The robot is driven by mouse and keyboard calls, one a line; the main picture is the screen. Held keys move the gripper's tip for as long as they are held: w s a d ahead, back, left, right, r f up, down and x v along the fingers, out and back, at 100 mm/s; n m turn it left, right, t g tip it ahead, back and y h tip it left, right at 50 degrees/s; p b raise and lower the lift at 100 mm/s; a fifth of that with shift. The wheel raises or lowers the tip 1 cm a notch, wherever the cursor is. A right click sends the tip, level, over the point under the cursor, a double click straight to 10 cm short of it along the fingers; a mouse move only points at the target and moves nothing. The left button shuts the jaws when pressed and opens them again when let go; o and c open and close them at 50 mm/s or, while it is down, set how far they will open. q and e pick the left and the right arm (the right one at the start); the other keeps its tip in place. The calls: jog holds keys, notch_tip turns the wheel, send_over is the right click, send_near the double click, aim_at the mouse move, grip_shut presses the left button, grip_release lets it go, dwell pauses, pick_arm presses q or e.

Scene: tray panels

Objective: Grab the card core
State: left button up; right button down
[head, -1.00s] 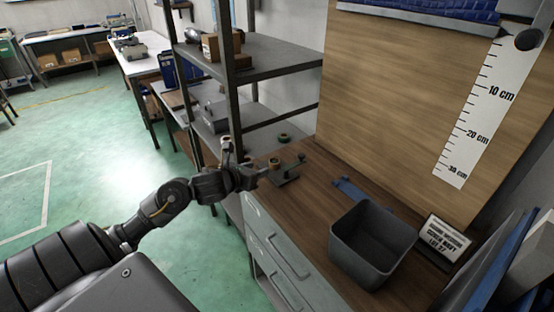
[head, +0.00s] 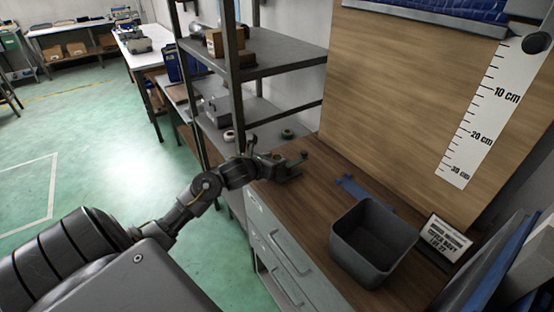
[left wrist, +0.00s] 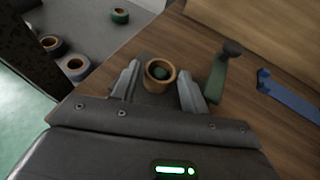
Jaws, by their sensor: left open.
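Something green shows inside the ring. My left gripper (left wrist: 159,82) is open, with one finger on each side of the core. Whether the fingers touch it I cannot tell. In the head view my left gripper (head: 262,161) is over the left far end of the bench and mostly hides the core. My right gripper is not in view.
A dark grey bin (head: 374,241) and a blue flat piece (head: 356,186) lie on the bench to the right. A sign (head: 445,238) stands beside the bin. Rolls of tape (left wrist: 76,67) lie on the grey shelf (left wrist: 95,40) left of the bench. A shelf post stands close by.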

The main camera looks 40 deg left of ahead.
aim_at(278, 157)
pick_arm(q)
jog(key=shift+x, duration=1.55)
jog(key=shift+c, duration=0.2)
jog(key=c, duration=0.7)
